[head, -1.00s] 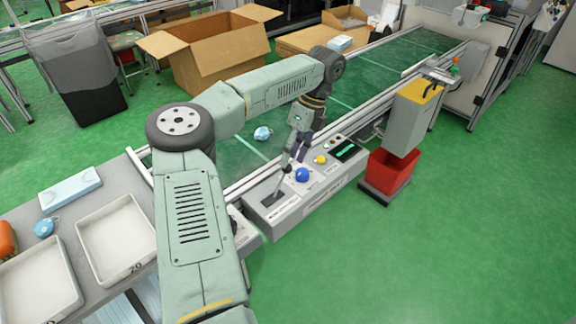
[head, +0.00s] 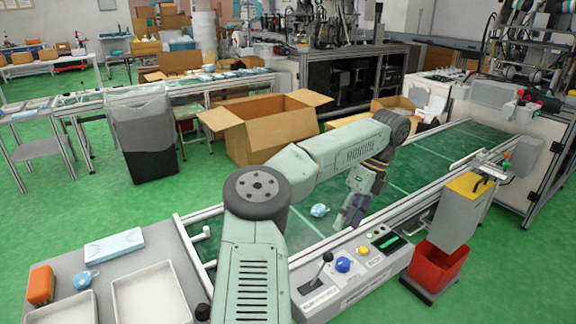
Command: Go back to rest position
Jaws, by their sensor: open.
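My gripper (head: 350,218) hangs open and empty over the green conveyor belt (head: 448,147), just behind the control panel. The control panel (head: 322,302) sits at the belt's near side. It carries a black lever (head: 318,270), a blue knob (head: 343,264), a yellow knob (head: 362,250) and a small dark screen. The gripper is apart from the lever. A light blue mask (head: 319,210) lies on the belt to the left of my gripper.
An open cardboard box (head: 268,130) stands behind the belt. A red bin (head: 436,268) stands on the floor at the right, below a grey box with a yellow top (head: 465,205). White trays (head: 150,292) and an orange item (head: 41,285) are on the left table. Green floor is clear at the right.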

